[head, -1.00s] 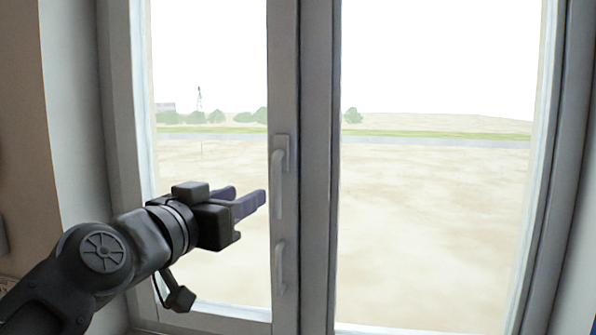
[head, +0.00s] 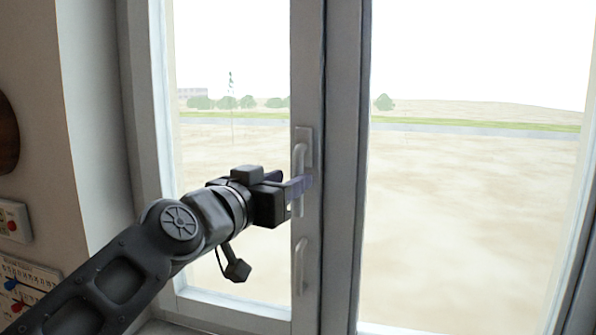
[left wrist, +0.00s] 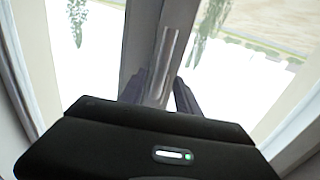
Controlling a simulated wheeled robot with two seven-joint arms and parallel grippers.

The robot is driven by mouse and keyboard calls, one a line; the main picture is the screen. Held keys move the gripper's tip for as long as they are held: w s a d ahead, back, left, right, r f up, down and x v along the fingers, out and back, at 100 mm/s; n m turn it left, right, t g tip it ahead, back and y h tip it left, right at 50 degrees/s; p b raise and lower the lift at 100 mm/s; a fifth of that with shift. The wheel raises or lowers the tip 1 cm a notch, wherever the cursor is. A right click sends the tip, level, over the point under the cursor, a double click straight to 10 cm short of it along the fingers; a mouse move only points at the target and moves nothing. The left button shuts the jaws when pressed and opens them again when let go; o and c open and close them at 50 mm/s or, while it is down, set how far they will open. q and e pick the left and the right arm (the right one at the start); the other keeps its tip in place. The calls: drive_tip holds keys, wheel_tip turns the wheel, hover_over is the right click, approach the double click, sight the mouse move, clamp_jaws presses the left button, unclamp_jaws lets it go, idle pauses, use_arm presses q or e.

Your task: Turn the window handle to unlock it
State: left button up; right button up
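The window handle (head: 299,158) is a light grey lever on a plate on the window's middle frame, its lever hanging straight down. My left gripper (head: 301,187) is at the lower part of the lever, its purple-grey fingers overlapping it in the head view. In the left wrist view the lever (left wrist: 163,60) runs down between the two fingers (left wrist: 158,96), which stand apart with a gap visible on the right side. Whether a finger touches it I cannot tell. My right gripper is not in view.
A second, fixed-looking grip (head: 299,265) sits lower on the same frame (head: 308,90). Glass panes lie on both sides. A wall with a red-button box (head: 12,220) and a calendar-like panel (head: 25,285) is at the left.

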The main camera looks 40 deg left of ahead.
sight(298, 220)
use_arm(q)
drive_tip(key=w, duration=0.4)
drive_tip(key=shift+a+p, duration=0.3)
drive_tip(key=shift+p, duration=0.1)
clamp_jaws()
idle(1.1)
